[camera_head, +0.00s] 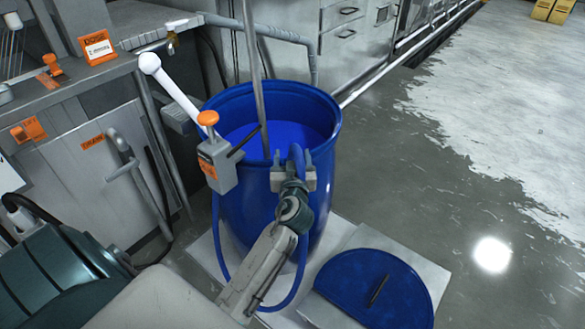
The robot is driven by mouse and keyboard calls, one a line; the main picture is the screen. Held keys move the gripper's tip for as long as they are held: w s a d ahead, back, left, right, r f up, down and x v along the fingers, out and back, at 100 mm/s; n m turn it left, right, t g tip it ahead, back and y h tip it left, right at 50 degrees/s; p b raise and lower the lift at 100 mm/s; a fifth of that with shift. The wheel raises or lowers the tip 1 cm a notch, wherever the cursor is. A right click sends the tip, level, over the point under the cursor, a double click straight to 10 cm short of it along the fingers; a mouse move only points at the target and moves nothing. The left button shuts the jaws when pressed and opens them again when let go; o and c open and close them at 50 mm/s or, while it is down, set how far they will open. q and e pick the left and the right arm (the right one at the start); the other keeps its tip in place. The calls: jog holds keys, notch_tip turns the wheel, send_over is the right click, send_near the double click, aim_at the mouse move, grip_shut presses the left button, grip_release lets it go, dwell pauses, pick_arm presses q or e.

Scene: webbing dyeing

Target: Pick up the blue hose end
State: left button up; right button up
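The blue hose (218,238) hangs in a loop down the outside of the blue barrel (245,215) and back up to the rim. Its upper end part (297,152) shows at the near rim, at my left gripper. My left gripper (292,160) points away from me at the rim, its two fingers apart with the hose between them, nearer the right finger. A gap seems to remain, so it looks open around the hose. The gripper and wrist hide part of the hose. My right gripper is out of view.
The barrel holds blue liquid (290,133); a grey pole (255,80) stands in it. A blue lid (362,290) lies lower right. Floor at right is clear.

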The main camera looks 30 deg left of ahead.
pick_arm(q)
jog(key=shift+a, duration=0.1)
jog(key=c, duration=1)
jog(key=shift+c, duration=1)
jog(key=shift+w+r, duration=0.1)
